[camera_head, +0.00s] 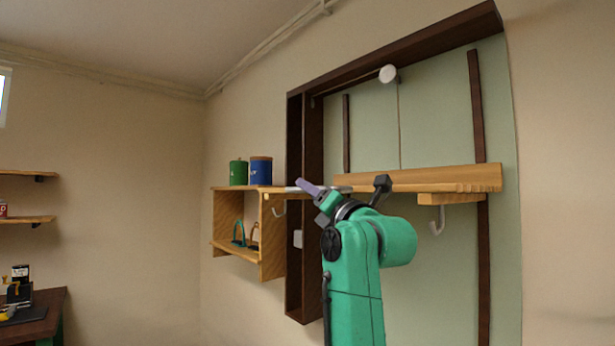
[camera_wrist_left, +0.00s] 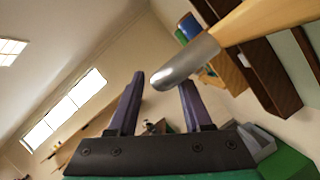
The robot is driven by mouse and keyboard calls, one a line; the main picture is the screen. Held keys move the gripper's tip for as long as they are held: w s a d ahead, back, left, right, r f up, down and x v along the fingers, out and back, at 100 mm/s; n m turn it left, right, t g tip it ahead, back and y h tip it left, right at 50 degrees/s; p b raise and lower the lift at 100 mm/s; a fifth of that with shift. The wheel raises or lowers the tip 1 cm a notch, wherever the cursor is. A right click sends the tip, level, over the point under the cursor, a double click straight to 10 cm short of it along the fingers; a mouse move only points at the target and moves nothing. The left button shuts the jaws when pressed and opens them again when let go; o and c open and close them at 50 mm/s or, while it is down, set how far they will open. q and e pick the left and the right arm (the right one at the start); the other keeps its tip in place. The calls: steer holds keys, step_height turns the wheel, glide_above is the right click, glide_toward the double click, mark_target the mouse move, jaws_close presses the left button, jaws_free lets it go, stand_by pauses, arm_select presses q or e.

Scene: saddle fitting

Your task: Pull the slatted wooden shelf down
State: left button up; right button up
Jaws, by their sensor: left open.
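The slatted wooden shelf (camera_head: 430,180) runs across the pale green panel, seen nearly edge-on in the head view. Its light wood also shows at the top right of the left wrist view (camera_wrist_left: 268,18). A rounded silver handle (camera_wrist_left: 185,64) sticks out from the shelf's end. My left gripper (camera_head: 304,186) is at the shelf's left end. In the left wrist view its purple fingers (camera_wrist_left: 162,84) are apart, with the silver tip across the gap near the fingertips. I cannot tell whether they touch it. My right gripper is in neither view.
A small wall shelf (camera_head: 232,250) at left holds a green canister (camera_head: 238,173) and a blue canister (camera_head: 261,171). A white hook (camera_head: 437,222) hangs below the slatted shelf.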

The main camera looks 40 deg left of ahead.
arm_select(q)
steer(key=shift+x, duration=0.95)
steer(key=shift+w+a, duration=0.35)
steer(key=shift+a, duration=0.05)
steer(key=shift+d, duration=0.15)
steer(key=shift+s, duration=0.1)
jaws_close()
